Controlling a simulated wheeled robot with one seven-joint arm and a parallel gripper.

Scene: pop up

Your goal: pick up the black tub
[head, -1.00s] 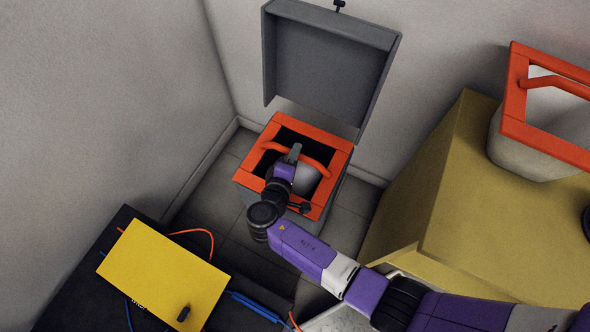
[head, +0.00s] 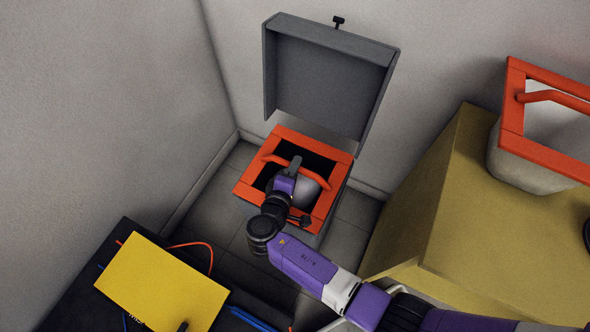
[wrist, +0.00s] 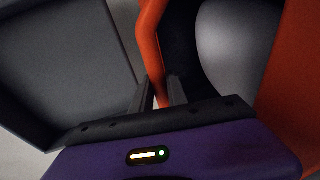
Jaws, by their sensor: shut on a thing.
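The black tub has an orange square rim (head: 250,172), a dark interior and an orange bar handle (head: 313,179) across its top. It stands in the floor corner, below an open grey lid. A pale rounded thing (head: 306,192) shows inside it. My gripper (head: 294,162) reaches over the rim and is shut on the handle. In the wrist view, the two dark fingers of my gripper (wrist: 160,92) sit on either side of the orange handle (wrist: 151,45). Most of the tub's outside is hidden by the rim and my arm.
The grey lid (head: 325,80) stands open close behind the tub. A pale tub with an orange rim (head: 512,105) sits on a yellow block (head: 425,215) at right. A yellow panel (head: 160,285) lies on a dark surface at lower left. Walls close the corner.

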